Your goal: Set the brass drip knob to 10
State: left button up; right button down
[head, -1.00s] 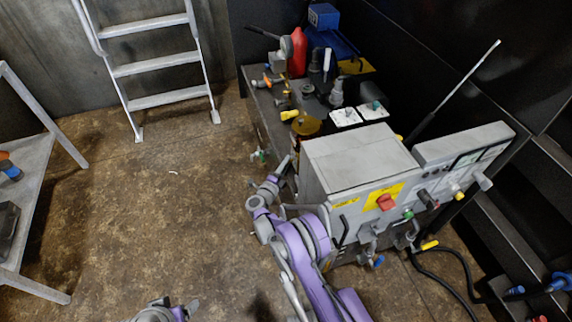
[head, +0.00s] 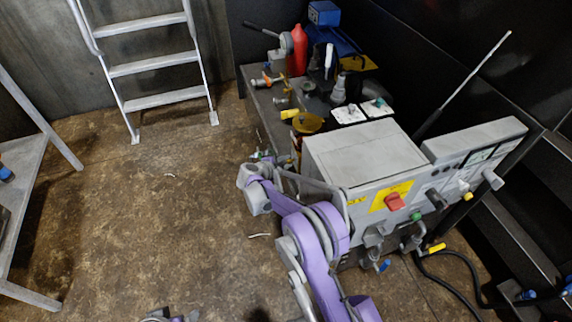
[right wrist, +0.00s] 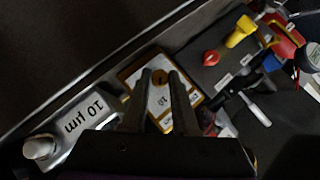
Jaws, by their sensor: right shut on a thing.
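In the right wrist view, the brass drip knob (right wrist: 160,77) is a small round brass piece on a white plate with a gold border (right wrist: 134,75). Marks on the plate are partly covered by my fingers, and I cannot read the knob's setting. My right gripper (right wrist: 160,73) has its two dark fingertips on either side of the knob and is shut on it. In the head view, my purple right arm reaches to the left side of the grey machine (head: 365,155); the knob cannot be made out there. Only a sliver of my left gripper (head: 165,316) shows at the bottom edge.
A cluttered bench (head: 262,100) stands behind the machine.

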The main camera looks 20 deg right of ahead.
jog(key=shift+w+n+g+b, duration=0.15)
jog(key=shift+n+g+b, duration=0.3)
jog(key=shift+g, duration=0.45)
jog(key=shift+r+y, duration=0.1)
jog(key=shift+y, duration=0.2)
jog(key=c, duration=1)
grip_release()
jog(key=shift+a, duration=0.1)
jog(key=p+v, duration=0.2)
jog(key=v, duration=0.8)
jog(key=shift+a+r, duration=0.25)
jog(key=shift+a, duration=0.05)
